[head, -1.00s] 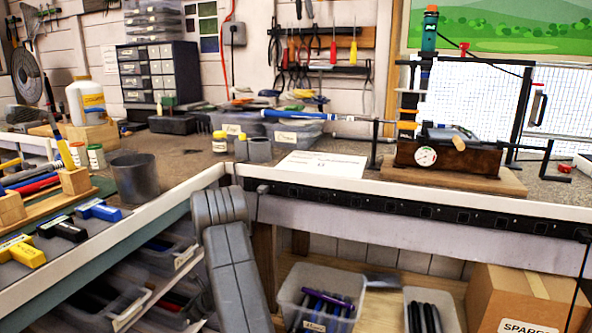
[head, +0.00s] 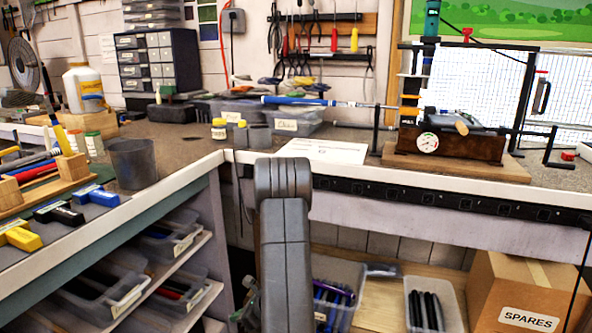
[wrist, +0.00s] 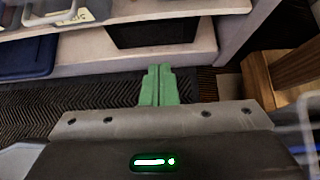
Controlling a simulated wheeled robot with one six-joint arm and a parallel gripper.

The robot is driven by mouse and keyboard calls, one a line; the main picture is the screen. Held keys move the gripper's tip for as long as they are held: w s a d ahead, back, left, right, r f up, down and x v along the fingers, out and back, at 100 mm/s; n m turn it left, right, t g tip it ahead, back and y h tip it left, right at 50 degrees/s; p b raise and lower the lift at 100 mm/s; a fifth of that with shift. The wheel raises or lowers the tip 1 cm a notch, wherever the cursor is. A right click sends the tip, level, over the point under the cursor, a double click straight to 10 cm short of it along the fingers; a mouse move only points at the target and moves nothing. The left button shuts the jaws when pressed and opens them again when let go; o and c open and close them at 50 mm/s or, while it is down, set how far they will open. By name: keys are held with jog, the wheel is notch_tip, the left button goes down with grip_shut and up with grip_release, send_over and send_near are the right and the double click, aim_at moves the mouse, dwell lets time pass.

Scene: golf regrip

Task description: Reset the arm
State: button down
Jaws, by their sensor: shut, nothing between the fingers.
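My gripper (wrist: 159,86) shows in the wrist view as two green fingers side by side, closed together with nothing between them. It points toward the dark ribbed floor mat (wrist: 60,110) and the foot of a shelf unit. In the head view my grey arm stands at the lower middle, in front of the bench corner, and the gripper itself is out of sight. A blue-gripped club (head: 290,101) lies across the bench, reaching toward the regrip fixture (head: 450,147) with its round gauge.
Shelves with bins (head: 105,290) stand at left under the bench. A cardboard box (head: 525,290) marked SPARES and a clear bin of dark grips (head: 430,305) sit under the right bench. A dark cup (head: 132,163) stands near the left bench edge. In the wrist view a wooden post (wrist: 285,75) is close on the right.

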jog(key=s+d+r+p, duration=0.1)
jog(key=s+d, duration=0.1)
jog(key=d, duration=0.3)
jog(key=s+d+r, duration=0.2)
jog(key=d, duration=0.3)
jog(key=shift+d+p, duration=0.3)
jog(key=shift+p, duration=0.05)
